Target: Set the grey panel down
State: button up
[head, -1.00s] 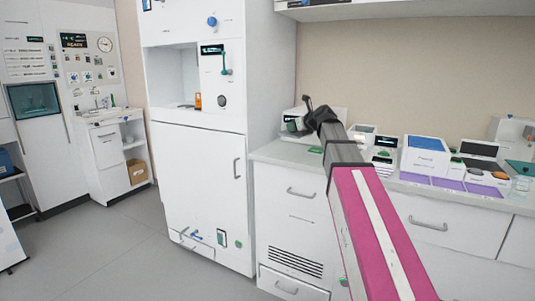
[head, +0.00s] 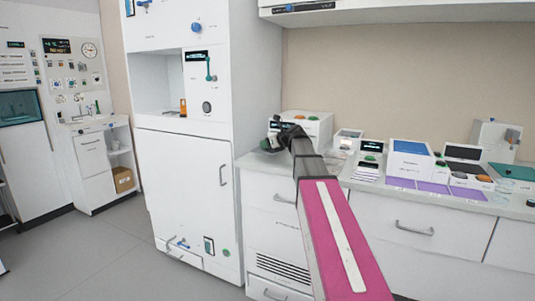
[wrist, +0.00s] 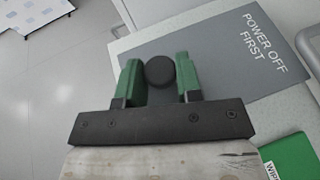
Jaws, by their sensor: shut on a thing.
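The grey panel (wrist: 235,68) shows in the wrist view, a flat dark-grey plate lettered "POWER OFF FIRST" with a round black knob (wrist: 160,71). My gripper (wrist: 158,78) has its green fingers on either side of the knob and is shut on the panel by it. The panel lies over a pale counter edge; whether it touches the counter top I cannot tell. In the head view my gripper (head: 270,142) is above the left end of the counter (head: 246,161), where the panel is too small and hidden to make out.
A green card (wrist: 291,156) lies at the lower right in the wrist view. Open floor (wrist: 50,100) is at its left. In the head view a tall white cabinet (head: 185,185) stands left of my gripper. Small devices and a blue-topped box (head: 409,157) stand to the right.

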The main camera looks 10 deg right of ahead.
aim_at(272, 151)
jog(key=shift+d+f, duration=0.15)
jog(key=shift+f, duration=1.85)
jog(key=shift+f, duration=0.1)
jog(key=o, duration=1)
jog(key=v, duration=1.2)
